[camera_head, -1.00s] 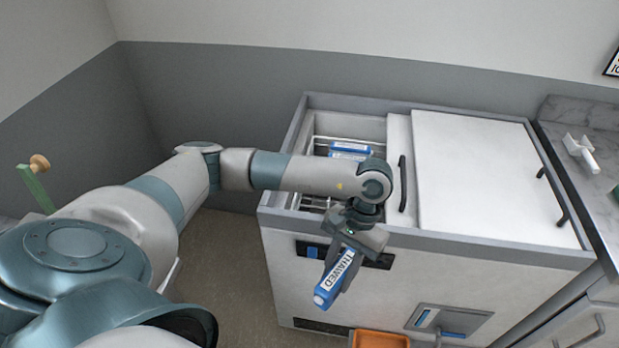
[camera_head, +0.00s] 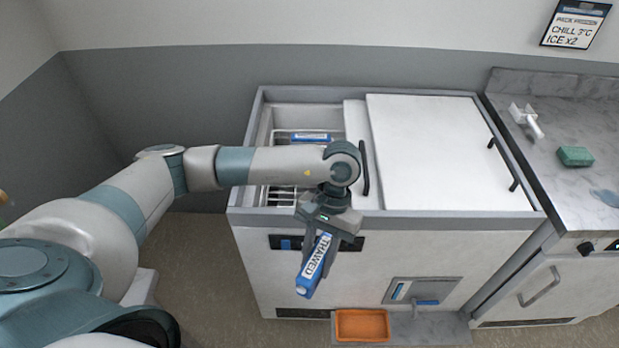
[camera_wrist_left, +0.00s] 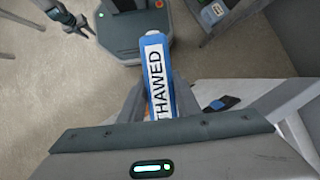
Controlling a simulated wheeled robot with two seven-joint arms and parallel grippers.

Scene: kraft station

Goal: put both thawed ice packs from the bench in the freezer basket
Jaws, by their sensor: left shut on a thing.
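My left gripper (camera_head: 318,250) is shut on a blue ice pack (camera_head: 312,268) with a white label reading THAWED. The pack hangs tilted in front of the freezer's front wall, outside the opening. It also shows between the fingers in the left wrist view (camera_wrist_left: 158,80). The chest freezer (camera_head: 390,215) has its left part open. Inside, a wire basket (camera_head: 282,196) shows partly, the rest hidden by my left arm. Another blue-and-white pack (camera_head: 311,138) lies at the back of the opening. My right gripper is not in the head view; a dark gripper (camera_wrist_left: 62,14) shows at top left of the wrist view.
A white lid (camera_head: 440,150) with dark handles covers the freezer's right part. An orange tray (camera_head: 362,325) sits low in front. The marble counter (camera_head: 575,115) at right holds a green sponge (camera_head: 576,156) and a white tap-like object (camera_head: 526,121).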

